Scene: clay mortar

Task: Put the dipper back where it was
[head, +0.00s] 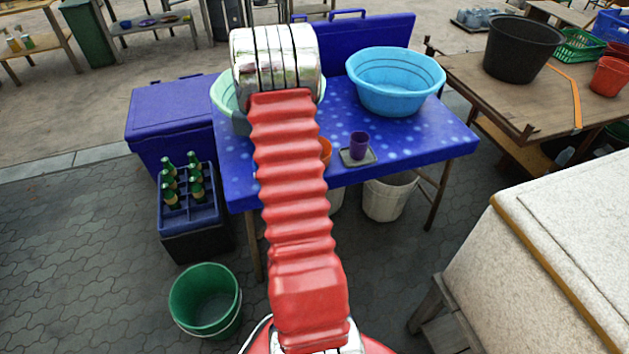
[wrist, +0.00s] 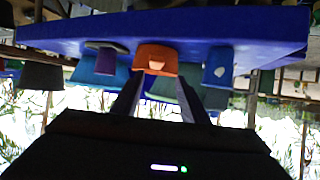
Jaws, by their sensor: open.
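An orange cup (wrist: 157,58) stands on the blue table (wrist: 270,27) in the wrist view, which shows the scene upside down. In the head view only a sliver of the orange cup (head: 325,151) shows beside my arm. A purple cup (head: 358,142) stands on a small grey-green square pad (head: 345,157); it also shows in the wrist view (wrist: 106,62). I cannot tell for sure which cup is the dipper. My gripper (wrist: 159,82) is open, its two dark fingers pointing toward the orange cup, nothing visibly held. My arm hides the gripper in the head view.
A blue cup (wrist: 218,65) stands on the other side of the orange cup. A light-blue basin (head: 395,82) and a pale green basin (head: 222,98), partly hidden, stand on the table. A bottle crate (head: 187,212) and green bucket (head: 205,300) are on the ground at left.

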